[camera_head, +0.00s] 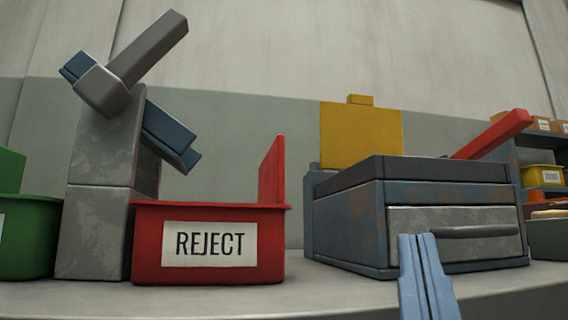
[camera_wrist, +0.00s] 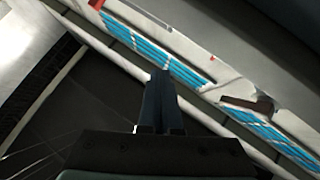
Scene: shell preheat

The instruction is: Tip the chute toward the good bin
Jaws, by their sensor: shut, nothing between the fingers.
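The chute (camera_head: 170,137) is a blue trough on top of a grey post (camera_head: 97,225). It slopes down to the right, its low end above the red REJECT bin (camera_head: 145,246). A grey bar (camera_head: 150,45) on a grey hub sticks up and to the right from the chute. A green bin (camera_head: 30,240) stands left of the post, cut off by the picture edge; its label is not readable. My gripper (camera_head: 417,237) is shut and empty, pointing up in front of the grey box's drawer, well right of the chute. Its closed fingers (camera_wrist: 165,75) also show in the wrist view.
A blue-grey box (camera_head: 345,225) with a drawer handle (camera_head: 475,231) and a raised red lever (camera_head: 492,133) stands at right. A yellow panel (camera_head: 360,135) rises behind it. Shelves with small bins (camera_head: 543,172) are at far right. The space above the REJECT bin's right side is open.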

